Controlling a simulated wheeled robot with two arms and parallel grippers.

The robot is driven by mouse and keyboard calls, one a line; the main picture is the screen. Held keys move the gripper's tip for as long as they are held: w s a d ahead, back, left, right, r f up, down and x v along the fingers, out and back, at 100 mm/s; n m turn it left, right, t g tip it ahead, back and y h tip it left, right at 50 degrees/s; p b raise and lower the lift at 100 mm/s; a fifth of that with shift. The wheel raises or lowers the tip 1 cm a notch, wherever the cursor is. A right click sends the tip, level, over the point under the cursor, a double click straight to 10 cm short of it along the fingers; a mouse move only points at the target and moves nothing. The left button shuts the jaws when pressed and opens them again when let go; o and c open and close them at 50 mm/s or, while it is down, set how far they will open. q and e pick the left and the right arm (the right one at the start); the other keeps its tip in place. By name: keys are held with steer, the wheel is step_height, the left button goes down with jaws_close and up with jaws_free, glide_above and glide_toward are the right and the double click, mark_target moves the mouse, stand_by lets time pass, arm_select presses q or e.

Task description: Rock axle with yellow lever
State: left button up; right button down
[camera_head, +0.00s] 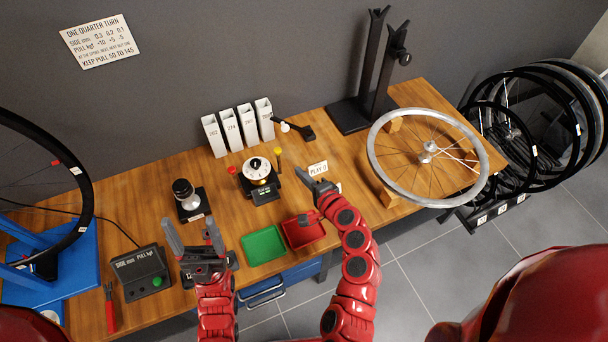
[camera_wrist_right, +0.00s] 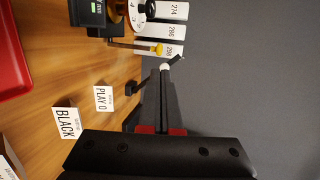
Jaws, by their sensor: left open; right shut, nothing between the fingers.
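The yellow lever (camera_head: 278,151) stands upright at the right side of a small dial device (camera_head: 257,170) on the bench. Its yellow knob (camera_wrist_right: 157,49) also shows in the right wrist view. The axle cannot be made out clearly at the device. My right gripper (camera_head: 308,176) is shut and empty, to the right of and nearer than the lever, apart from it. Its closed fingers (camera_wrist_right: 165,85) show in the wrist view.
A red knob (camera_head: 232,170) stands left of the dial. Green (camera_head: 264,245) and red (camera_head: 304,231) trays sit at the front edge. White numbered boxes (camera_head: 230,131) stand behind. A wheel (camera_head: 374,151) lies on wooden blocks at right. A black stand (camera_head: 352,116) rises behind.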

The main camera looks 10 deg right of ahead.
mark_target(278, 149)
steer(key=x, duration=1)
steer(key=shift+p, duration=0.3)
steer(key=w+p, duration=0.1)
steer(key=p, duration=0.2)
steer(key=w+g+p, duration=0.1)
steer(key=p, duration=0.2)
steer(key=w+a+r+g+h+p, duration=0.1)
steer(key=p, duration=0.2)
steer(key=shift+w+r, duration=0.1)
steer(key=shift+w+a+f+g+p, duration=0.25)
steer(key=shift+w+g+p, duration=0.25)
steer(key=shift+g+p, duration=0.25)
steer(key=shift+w+h, duration=0.2)
steer(key=shift+h, duration=0.1)
steer(key=shift+w+a+f+b, duration=0.1)
steer(key=shift+w+f+b, duration=0.15)
steer(key=shift+b, duration=0.1)
steer(key=shift+w+r, duration=0.2)
steer(key=shift+r, duration=0.05)
